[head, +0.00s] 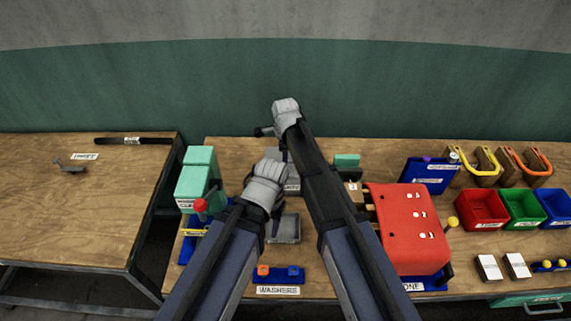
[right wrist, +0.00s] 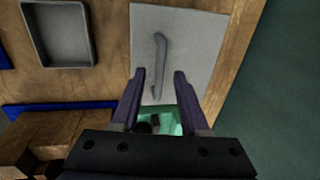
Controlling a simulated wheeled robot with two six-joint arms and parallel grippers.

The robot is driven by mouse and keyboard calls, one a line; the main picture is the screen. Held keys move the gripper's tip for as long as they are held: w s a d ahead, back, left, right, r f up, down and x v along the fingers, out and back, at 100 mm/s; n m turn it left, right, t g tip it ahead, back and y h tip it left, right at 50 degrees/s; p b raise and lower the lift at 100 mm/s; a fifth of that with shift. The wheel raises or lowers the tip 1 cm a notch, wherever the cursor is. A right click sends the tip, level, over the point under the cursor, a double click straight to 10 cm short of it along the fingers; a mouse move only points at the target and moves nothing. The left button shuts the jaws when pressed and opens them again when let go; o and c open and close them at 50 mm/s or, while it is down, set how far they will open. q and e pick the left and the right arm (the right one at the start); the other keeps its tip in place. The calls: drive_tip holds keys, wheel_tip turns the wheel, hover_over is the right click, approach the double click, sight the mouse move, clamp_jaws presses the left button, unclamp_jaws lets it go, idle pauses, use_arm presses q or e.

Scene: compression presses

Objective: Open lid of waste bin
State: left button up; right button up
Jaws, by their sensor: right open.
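The waste bin's lid is probably the flat grey panel (right wrist: 195,50) with a raised grey bar handle (right wrist: 159,65) in the right wrist view. It lies flat against the wooden table. In the head view my arms hide most of this panel (head: 293,172). My right gripper (right wrist: 160,78) is open, its two fingers on either side of the handle's lower end as seen from the wrist. I cannot tell whether they touch it. In the head view my right gripper (head: 264,131) reaches toward the wall. My left gripper (head: 274,222) is beside the grey tray, its jaws unclear.
A grey tray (head: 290,238) lies in front. A teal press (head: 193,182) stands left and a red machine (head: 412,230) right. A small teal object (head: 347,160) is close to the panel. Red (head: 481,209), green and blue bins stand far right. The left table (head: 90,205) is mostly clear.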

drive_tip(key=shift+w+f+b, duration=0.1)
drive_tip(key=shift+f+b, duration=0.2)
drive_tip(key=shift+f, duration=0.35)
clamp_jaws()
idle(1.0)
